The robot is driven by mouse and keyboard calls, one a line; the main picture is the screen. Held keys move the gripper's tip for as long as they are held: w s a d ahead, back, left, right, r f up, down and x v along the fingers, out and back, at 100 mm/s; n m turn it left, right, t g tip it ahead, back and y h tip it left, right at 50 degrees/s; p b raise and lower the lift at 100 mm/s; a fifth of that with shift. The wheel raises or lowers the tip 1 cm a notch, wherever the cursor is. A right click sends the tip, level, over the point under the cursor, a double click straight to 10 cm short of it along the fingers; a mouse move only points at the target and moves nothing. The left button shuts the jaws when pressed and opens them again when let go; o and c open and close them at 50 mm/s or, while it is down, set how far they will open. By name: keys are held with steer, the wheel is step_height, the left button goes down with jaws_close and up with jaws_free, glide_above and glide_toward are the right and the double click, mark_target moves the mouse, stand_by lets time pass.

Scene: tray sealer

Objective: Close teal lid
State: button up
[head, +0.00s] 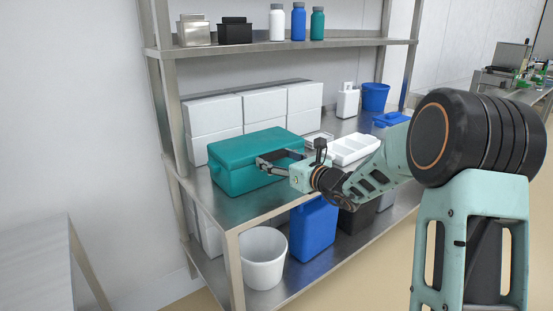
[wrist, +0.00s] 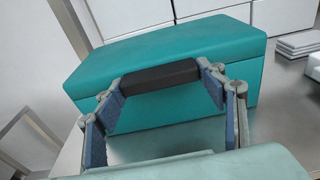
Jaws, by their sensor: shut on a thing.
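The teal box (head: 228,178) stands on the upper work surface of the steel table, and its teal lid (head: 250,148) looks down on it, though a small gap cannot be ruled out. In the wrist view the lid (wrist: 180,48) shows above the front wall (wrist: 235,85). A dark bar-shaped handle (wrist: 158,82) is at the box's front, between my finger pads. My gripper (head: 272,160) is at the box's front right side, shut on this handle. The fingers and the handle hide part of the front wall, and the join between handle and lid is unclear.
White boxes (head: 215,125) are stacked behind the teal box. A white tray (head: 354,148) lies to its right, near a white bottle (head: 347,101) and a blue bucket (head: 375,97). A shelf (head: 280,46) with bottles runs above. A white bucket (head: 263,260) stands below.

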steer(key=o, duration=1.4)
steer(key=shift+s+f, duration=0.15)
steer(key=shift+f, duration=0.8)
steer(key=shift+o, duration=1.6)
steer(key=shift+r, duration=0.3)
steer(key=v, duration=1.1)
steer(key=shift+s+d, duration=0.2)
steer(key=shift+s, duration=0.1)
steer(key=shift+r, duration=0.1)
